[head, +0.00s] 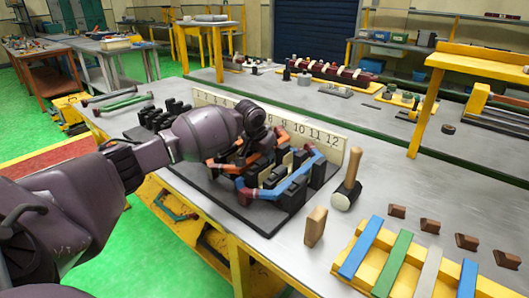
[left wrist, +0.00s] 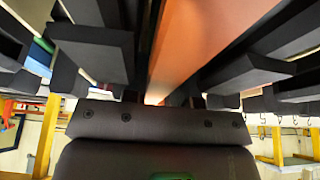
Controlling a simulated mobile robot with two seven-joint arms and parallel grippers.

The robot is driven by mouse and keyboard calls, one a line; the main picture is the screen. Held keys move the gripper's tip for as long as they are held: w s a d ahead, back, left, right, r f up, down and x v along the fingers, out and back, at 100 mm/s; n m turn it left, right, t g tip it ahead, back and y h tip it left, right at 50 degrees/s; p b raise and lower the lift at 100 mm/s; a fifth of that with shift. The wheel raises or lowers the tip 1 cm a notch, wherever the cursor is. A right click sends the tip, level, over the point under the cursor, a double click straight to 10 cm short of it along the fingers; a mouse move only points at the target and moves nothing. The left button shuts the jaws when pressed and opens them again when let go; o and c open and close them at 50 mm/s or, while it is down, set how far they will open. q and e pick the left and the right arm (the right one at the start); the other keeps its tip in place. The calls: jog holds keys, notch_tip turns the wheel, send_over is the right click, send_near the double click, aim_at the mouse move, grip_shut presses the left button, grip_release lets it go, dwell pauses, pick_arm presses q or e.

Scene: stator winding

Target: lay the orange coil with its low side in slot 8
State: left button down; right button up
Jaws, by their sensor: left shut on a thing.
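The orange coil (head: 220,165) lies low at the dark slotted stator block (head: 215,199), partly hidden by my left arm. My left gripper (head: 258,145) is above the block and is shut on the orange coil; its fingertips are mostly hidden in the head view. In the left wrist view the orange coil (left wrist: 205,45) runs close in front of the gripper, between dark stator teeth (left wrist: 100,45) on both sides. Which slot its low side is in cannot be told. My right gripper is out of view.
A blue coil (head: 262,193) sits in the block's right part, beside the orange one. A mallet (head: 345,190) and a wooden block (head: 315,227) stand to the right. A yellow rack (head: 345,285) with coloured strips is at front right.

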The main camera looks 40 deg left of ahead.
pick_arm(q)
jog(key=shift+s+f, duration=0.15)
jog(key=shift+f, duration=0.35)
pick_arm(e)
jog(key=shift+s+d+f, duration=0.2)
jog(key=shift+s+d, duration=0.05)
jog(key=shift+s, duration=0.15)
pick_arm(q)
jog(key=c, duration=0.8)
grip_release()
jog(key=shift+f, duration=0.1)
jog(key=shift+c, duration=0.2)
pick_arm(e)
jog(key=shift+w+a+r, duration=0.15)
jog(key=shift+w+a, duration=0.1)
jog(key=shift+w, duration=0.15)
pick_arm(q)
jog(key=shift+r, duration=0.35)
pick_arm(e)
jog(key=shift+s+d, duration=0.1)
pick_arm(q)
jog(key=shift+r, duration=0.3)
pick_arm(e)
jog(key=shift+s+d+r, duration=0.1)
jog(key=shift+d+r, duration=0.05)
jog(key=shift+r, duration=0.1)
